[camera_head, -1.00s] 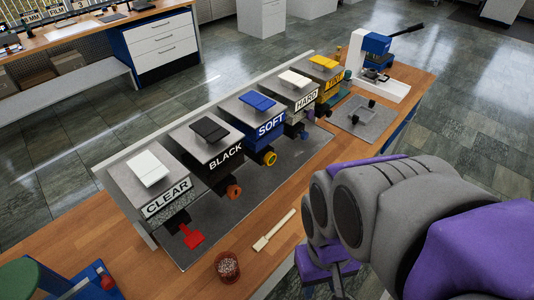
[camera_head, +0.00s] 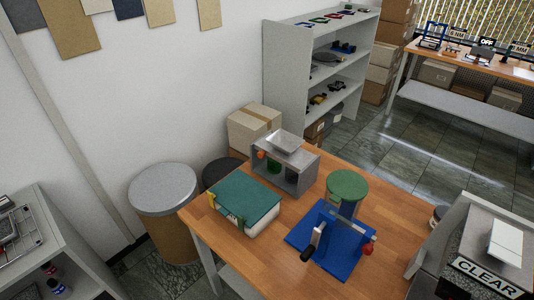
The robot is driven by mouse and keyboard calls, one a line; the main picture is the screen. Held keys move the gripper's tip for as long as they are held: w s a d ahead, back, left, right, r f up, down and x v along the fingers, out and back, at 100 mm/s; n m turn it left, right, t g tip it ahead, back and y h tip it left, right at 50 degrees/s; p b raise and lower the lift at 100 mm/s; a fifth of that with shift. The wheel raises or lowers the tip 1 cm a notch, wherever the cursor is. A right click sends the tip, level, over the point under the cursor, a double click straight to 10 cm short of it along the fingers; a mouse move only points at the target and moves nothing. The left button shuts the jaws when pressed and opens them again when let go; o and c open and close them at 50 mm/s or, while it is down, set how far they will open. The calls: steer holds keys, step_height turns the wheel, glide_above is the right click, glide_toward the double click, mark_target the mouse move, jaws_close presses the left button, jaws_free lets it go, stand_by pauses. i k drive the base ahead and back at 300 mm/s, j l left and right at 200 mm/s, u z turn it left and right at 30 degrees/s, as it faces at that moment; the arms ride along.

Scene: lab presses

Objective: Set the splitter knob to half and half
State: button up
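No part in view is marked as a splitter knob, so I cannot tell for sure which it is. A small grey open-fronted box (camera_head: 301,178) with a pale tray (camera_head: 285,143) on top stands at the back of the wooden bench. A red-orange part (camera_head: 261,154) and a green part (camera_head: 273,166) show at its left side. Nearer, a blue-based device (camera_head: 330,262) has a round green top (camera_head: 347,184), a black-ended handle (camera_head: 307,254) and a red knob (camera_head: 370,247). No setting can be read. My gripper is out of view.
A thick green-covered block (camera_head: 245,198) lies on the bench (camera_head: 270,262) at left. The CLEAR dispenser (camera_head: 487,277) is at the right edge. Drums (camera_head: 163,188) and a carton (camera_head: 252,127) stand behind the bench. A grey shelf (camera_head: 287,70) stands farther back, with open floor to its right.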

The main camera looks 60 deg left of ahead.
mark_target(261, 155)
steer(key=u, duration=1.95)
